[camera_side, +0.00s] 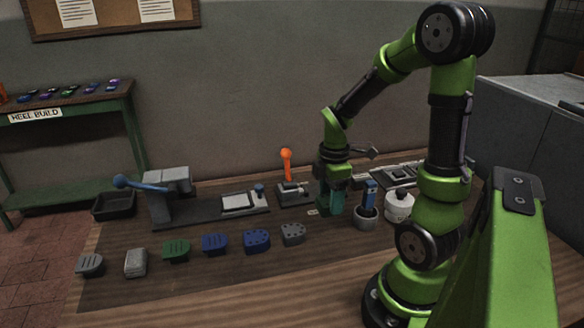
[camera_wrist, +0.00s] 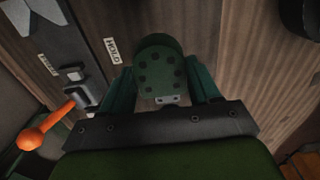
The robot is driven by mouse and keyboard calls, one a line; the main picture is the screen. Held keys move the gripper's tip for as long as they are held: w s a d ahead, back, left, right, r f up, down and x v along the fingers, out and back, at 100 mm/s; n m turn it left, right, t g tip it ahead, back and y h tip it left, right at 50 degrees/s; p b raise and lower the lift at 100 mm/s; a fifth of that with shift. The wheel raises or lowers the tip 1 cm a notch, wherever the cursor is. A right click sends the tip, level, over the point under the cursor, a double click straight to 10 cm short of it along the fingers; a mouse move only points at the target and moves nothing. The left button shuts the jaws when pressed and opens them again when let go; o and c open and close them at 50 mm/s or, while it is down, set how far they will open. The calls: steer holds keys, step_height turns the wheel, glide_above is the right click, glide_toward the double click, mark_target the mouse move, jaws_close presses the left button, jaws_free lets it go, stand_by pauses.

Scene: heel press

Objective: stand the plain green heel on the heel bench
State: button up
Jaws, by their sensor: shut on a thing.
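My gripper (camera_wrist: 162,85) is shut on a dark green heel (camera_wrist: 158,62), with one green finger on each side of it. The face of the held heel towards the wrist camera carries several dark round spots. In the side view my gripper (camera_side: 332,202) is low over the back of the table, right of the orange-levered clamp; the heel there is hard to tell from the fingers. Another green heel (camera_side: 176,251), with slots in its top, lies in the front row. The heel bench (camera_side: 128,97), a green stand marked HEEL BUILD, is at the far left.
Several grey and blue heels (camera_side: 214,243) lie in the front row. A press with a blue lever (camera_side: 172,190), a black tray (camera_side: 114,206), the orange-levered clamp (camera_side: 290,190), a grey cup (camera_side: 366,220) and a white pot (camera_side: 399,206) stand behind. The table's front strip is clear.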

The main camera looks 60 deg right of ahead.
step_height(320, 180, down, 7)
steer(key=shift+f, duration=0.2)
steer(key=shift+f, duration=0.1)
steer(key=o, duration=1.1)
steer(key=shift+d, duration=0.1)
step_height(320, 180, up, 12)
steer(key=shift+w+f, duration=0.1)
steer(key=a+r+m+t, duration=0.2)
steer(key=a+r+m, duration=0.1)
steer(key=a, duration=0.3)
steer(key=a+r+m+t+y, duration=0.1)
steer(key=a+r+m+t, duration=0.1)
steer(key=a+r+m, duration=0.2)
steer(key=a+r+m+t+y, duration=0.1)
steer(key=a+r+m+t, duration=0.2)
steer(key=a+m, duration=0.3)
steer(key=shift+a+r, duration=0.35)
steer(key=shift+a, duration=0.35)
steer(key=shift+a+r, duration=0.35)
steer(key=shift+a, duration=0.3)
